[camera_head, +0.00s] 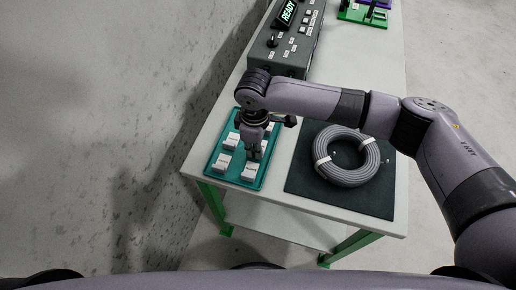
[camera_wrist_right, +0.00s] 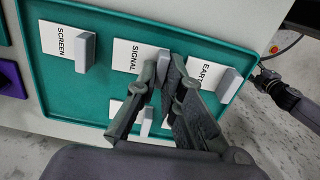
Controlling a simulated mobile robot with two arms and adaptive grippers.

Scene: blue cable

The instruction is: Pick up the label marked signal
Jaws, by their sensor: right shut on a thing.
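The signal label (camera_wrist_right: 131,58), a white card with black SIGNAL lettering and a grey grip tab, shows in the right wrist view on the teal tray (camera_wrist_right: 100,108). My right gripper (camera_wrist_right: 163,70) is shut on its tab, which the fingers partly hide. The card appears to be at tray level; whether it touches the tray is unclear. In the head view my right gripper (camera_head: 255,150) is over the teal tray (camera_head: 238,183) and covers some labels. The screen label (camera_wrist_right: 62,42) is to the left and the earth label (camera_wrist_right: 205,74) to the right.
A grey cable coil (camera_head: 347,176) with white ties lies on a dark mat (camera_head: 305,177) right of the tray. A grey device (camera_head: 285,50) with a READY display stands behind. A green fixture (camera_head: 362,15) is at the far end. The table's front edge is close to the tray.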

